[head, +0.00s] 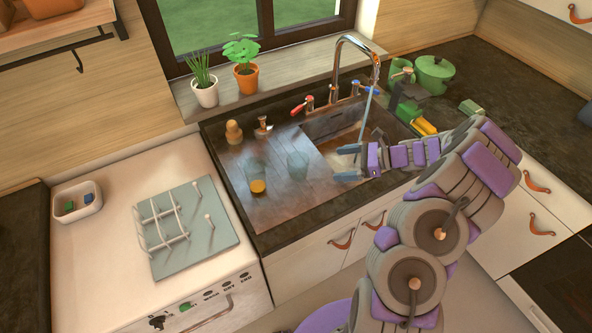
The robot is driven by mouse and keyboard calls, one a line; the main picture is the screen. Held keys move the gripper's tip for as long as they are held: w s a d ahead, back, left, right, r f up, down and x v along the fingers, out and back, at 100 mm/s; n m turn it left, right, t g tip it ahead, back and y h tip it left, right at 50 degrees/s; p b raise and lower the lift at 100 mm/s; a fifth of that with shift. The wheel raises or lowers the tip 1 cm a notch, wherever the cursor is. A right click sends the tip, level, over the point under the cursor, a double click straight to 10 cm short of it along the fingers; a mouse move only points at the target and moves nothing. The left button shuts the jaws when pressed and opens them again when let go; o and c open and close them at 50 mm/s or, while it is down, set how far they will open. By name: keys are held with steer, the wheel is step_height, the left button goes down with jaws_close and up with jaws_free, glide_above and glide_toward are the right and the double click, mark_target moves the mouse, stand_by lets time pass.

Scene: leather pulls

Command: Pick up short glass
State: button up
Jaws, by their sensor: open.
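Two clear glasses stand on the metal drainboard of the sink (280,205). The one on the right looks like the short glass (297,165); it is empty and upright. The other glass (257,176), to its left, has orange liquid at the bottom. My gripper (347,163) reaches in from the right over the sink. Its two blue-grey fingers are apart, pointing left toward the short glass, with a gap between them and it. Nothing is between the fingers. Its exact height above the sink is hard to tell.
A tall faucet (338,75) rises behind my gripper. A wooden scrubber (234,132) stands at the sink's back left. A dish rack (187,228) is on the left. Two potted plants, one in an orange pot (247,80), stand on the sill. Green pots (434,74) stand at the right.

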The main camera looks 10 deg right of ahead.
mark_target(298, 169)
steer(key=b+x, duration=0.2)
steer(key=x, duration=0.7)
steer(key=shift+w+a, duration=0.1)
steer(key=shift+a, duration=0.1)
steer(key=shift+b+x, duration=0.9)
steer(key=shift+x, duration=2.05)
steer(key=c, duration=1.2)
steer(key=shift+r, duration=0.1)
steer(key=shift+c, duration=0.2)
